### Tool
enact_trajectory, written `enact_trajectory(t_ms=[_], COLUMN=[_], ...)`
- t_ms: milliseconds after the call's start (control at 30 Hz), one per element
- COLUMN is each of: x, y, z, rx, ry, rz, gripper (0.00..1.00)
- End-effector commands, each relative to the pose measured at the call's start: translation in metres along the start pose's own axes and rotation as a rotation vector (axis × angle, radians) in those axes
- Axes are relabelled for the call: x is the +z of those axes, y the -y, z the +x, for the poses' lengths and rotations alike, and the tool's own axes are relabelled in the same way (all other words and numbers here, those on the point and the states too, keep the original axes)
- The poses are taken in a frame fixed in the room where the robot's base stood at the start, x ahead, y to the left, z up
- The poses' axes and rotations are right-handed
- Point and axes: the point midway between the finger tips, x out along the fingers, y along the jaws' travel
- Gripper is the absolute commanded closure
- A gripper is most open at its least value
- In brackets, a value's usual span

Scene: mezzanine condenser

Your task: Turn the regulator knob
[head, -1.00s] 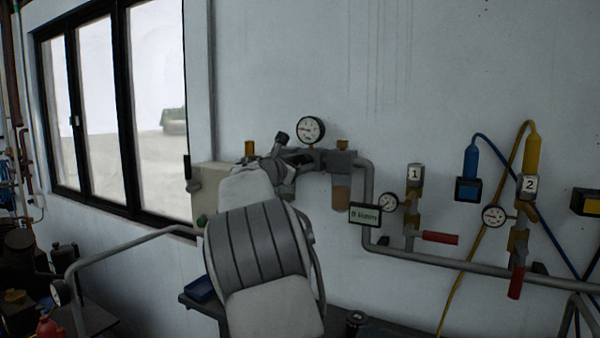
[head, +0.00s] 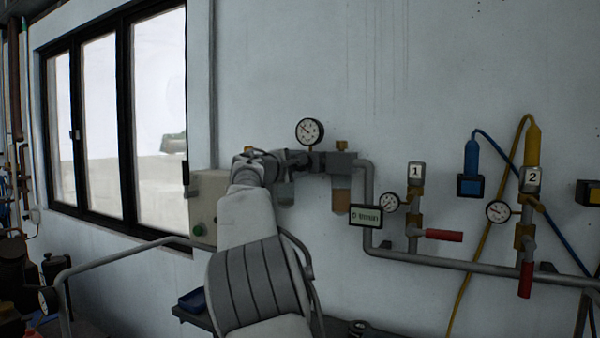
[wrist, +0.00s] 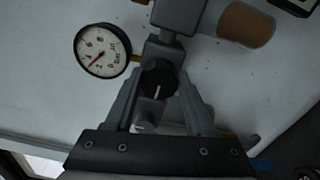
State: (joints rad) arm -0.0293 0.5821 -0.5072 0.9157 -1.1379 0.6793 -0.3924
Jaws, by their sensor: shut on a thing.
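The black regulator knob (wrist: 158,79), with a white mark on its face, sits mid-frame in the wrist view. My gripper (wrist: 157,88) has one finger on each side of the knob and is shut on it. The regulator's pressure gauge (wrist: 103,50) is at the left in the wrist view, its red needle pointing to the lower left part of the dial. The gauge also shows in the head view (head: 310,131), above the pipe. There, my arm hides the knob and my fingers cannot be made out clearly.
A filter with a tan bowl (head: 341,201) hangs right of the regulator, with a small green-lettered display (head: 366,215) beside it. A grey box (head: 208,205) is left. Valves with red handles (head: 443,235) and hoses lie further right. A blue tray (head: 192,300) sits below.

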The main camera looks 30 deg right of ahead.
Motion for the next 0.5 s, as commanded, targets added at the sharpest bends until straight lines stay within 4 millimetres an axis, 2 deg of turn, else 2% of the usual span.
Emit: enact_trajectory(t_ms=[500], x=[-0.0009], y=[0.0042], z=[0.0000], rx=[0.001], ry=[0.001], rz=[0.490], gripper=[1.00])
